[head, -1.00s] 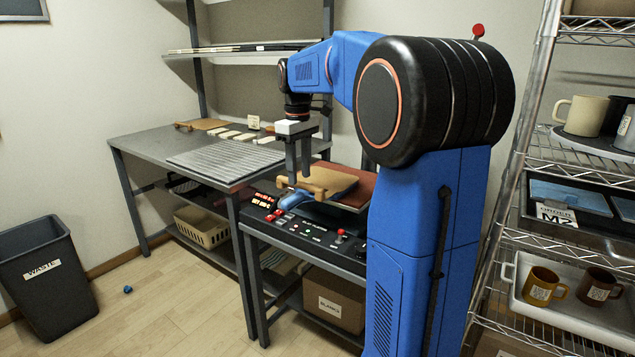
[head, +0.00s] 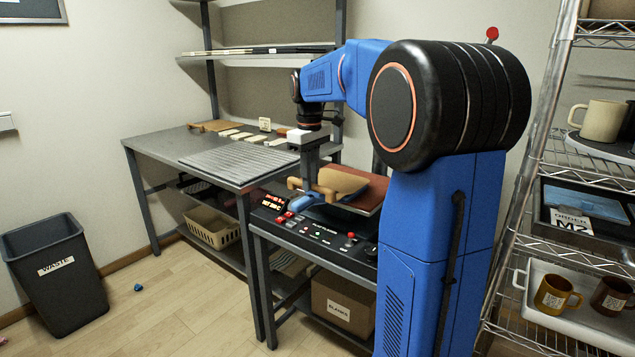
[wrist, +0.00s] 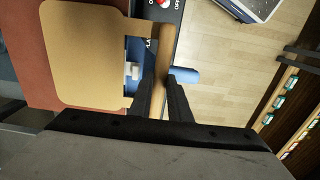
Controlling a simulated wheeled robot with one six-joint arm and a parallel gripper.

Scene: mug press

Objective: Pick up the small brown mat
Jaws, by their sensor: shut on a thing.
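The small brown mat (head: 346,181) is tan, with a wooden bar handle (head: 325,192) along its front edge. It lies over a reddish-brown surface on the press (head: 370,196). My gripper (head: 311,182) points down and is shut on the handle. In the wrist view the tan mat (wrist: 85,60) shows at the upper left, and the handle (wrist: 163,50) runs between the fingers (wrist: 165,95). I cannot tell whether the mat is lifted clear. A blue rounded part (head: 303,201) sits just below the handle.
A control panel (head: 318,236) with buttons and a lit display fronts the press. A steel table (head: 165,146) with a ribbed grey mat (head: 235,162) stands left. A wire rack with mugs (head: 553,293) stands right. A waste bin (head: 60,275) is on the floor at left.

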